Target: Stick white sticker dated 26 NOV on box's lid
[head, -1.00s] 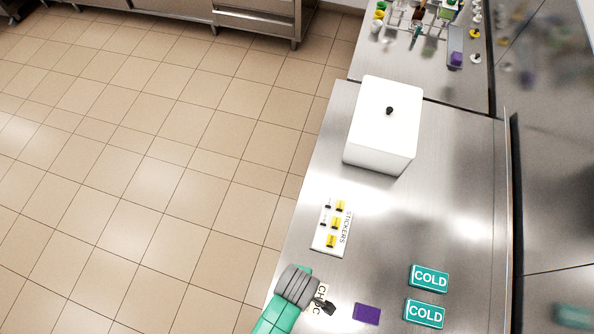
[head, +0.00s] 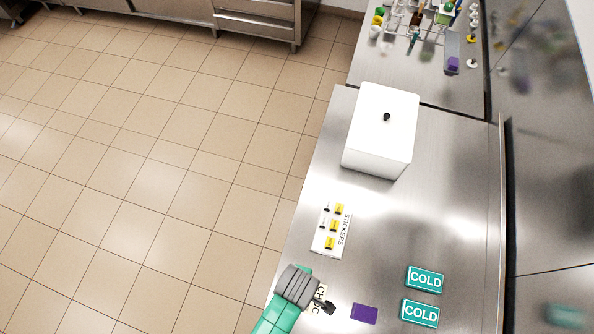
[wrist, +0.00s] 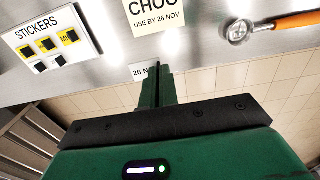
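The white box (head: 376,148) stands on the steel counter at upper middle in the head view. Its white lid (head: 386,98) is on and has a black knob. My gripper (head: 324,307) is low in the head view, in front of the box, over a card reading CHOC. In the wrist view its fingers (wrist: 157,80) are close together on one end of a small white sticker (wrist: 143,71) reading "26 N"; a finger covers the rest. The sticker sheet (head: 343,247) also shows in the wrist view (wrist: 48,20), with yellow stickers and small black tabs.
The CHOC card (wrist: 160,12) reads "USE BY 26 NOV". A purple block (head: 365,313) and two teal COLD blocks (head: 425,280) (head: 420,313) lie right of my gripper. An orange-handled metal tool (wrist: 290,20) is nearby. Counter between sheet and box is clear.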

